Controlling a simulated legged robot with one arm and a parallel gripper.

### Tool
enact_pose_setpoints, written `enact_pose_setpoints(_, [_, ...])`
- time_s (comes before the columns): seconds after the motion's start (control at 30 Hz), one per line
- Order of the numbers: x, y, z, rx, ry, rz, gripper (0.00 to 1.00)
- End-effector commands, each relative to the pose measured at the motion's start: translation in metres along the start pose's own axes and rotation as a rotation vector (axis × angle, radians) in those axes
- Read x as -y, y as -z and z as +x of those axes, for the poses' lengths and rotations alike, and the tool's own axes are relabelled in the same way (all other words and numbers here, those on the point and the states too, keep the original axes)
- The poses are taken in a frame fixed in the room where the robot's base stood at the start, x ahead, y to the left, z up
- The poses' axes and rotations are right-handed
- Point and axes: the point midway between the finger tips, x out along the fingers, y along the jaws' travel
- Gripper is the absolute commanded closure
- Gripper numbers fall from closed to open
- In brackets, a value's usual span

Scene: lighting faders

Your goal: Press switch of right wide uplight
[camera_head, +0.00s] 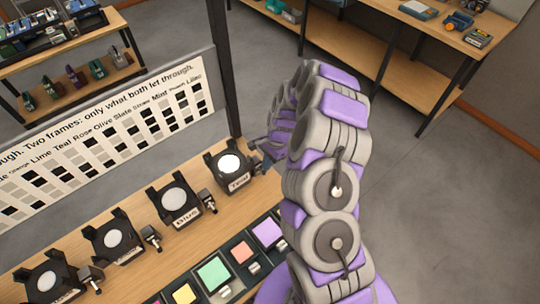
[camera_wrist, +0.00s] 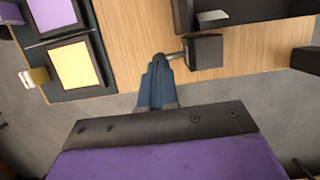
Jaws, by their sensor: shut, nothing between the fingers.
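A row of black uplights with round white lenses stands on the wooden bench. The rightmost uplight (camera_head: 230,168) has a brighter lens than the others. Its small dark switch box is mostly hidden by my gripper in the head view; a dark switch box (camera_wrist: 205,52) with a short lever (camera_wrist: 175,55) shows in the wrist view. My gripper (camera_wrist: 159,62) is shut and empty, with its tips beside the lever; I cannot tell whether they touch it. In the head view my gripper (camera_head: 268,150) is just right of the rightmost uplight.
Other uplights (camera_head: 176,202) with switch boxes (camera_head: 207,200) stand to the left. Coloured gels (camera_head: 214,273) lie in a dark tray in front. A printed chart board (camera_head: 110,140) and a dark post (camera_head: 225,70) stand behind. Shelves (camera_head: 385,55) are at the back right.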

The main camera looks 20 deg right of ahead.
Motion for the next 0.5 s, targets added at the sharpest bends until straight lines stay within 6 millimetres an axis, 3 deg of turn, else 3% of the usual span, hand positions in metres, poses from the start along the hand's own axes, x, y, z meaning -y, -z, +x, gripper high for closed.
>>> enact_pose_setpoints(0.13, [0.0000, 0.0003, 0.0109, -0.001, 0.000, 0.000, 1.00])
enact_pose_setpoints(0.5, [0.0004, 0.0003, 0.0120, -0.002, 0.002, 0.000, 1.00])
